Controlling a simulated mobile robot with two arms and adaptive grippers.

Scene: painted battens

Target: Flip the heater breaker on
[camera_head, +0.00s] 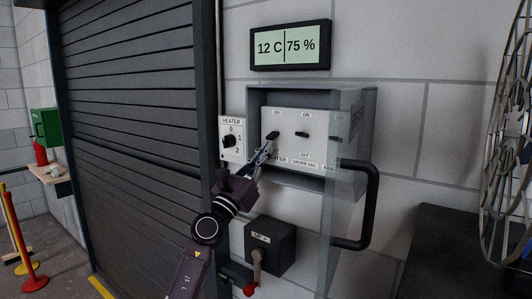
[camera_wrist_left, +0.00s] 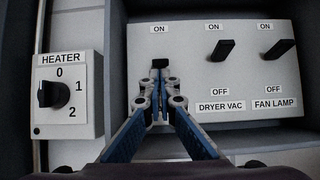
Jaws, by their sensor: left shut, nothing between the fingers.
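The breaker panel (camera_head: 290,122) is a white plate inside an open grey box; it also shows in the left wrist view (camera_wrist_left: 192,80). The heater breaker has a black lever (camera_wrist_left: 160,63), just below its ON label; it shows in the head view too (camera_head: 273,135). My left gripper (camera_head: 268,149) is shut and empty, its tips (camera_wrist_left: 160,82) just below and close to that lever; I cannot tell if they touch it. The gripper hides the lower part of the lever's slot and its OFF label. My right gripper is not in view.
Dryer vac (camera_wrist_left: 221,50) and fan lamp (camera_wrist_left: 279,49) levers sit to the right. A heater knob box (camera_head: 232,139) is at the left. The clear cover (camera_head: 342,215) with a black handle (camera_head: 372,205) stands open at the right. A dark switch box (camera_head: 283,247) is below.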

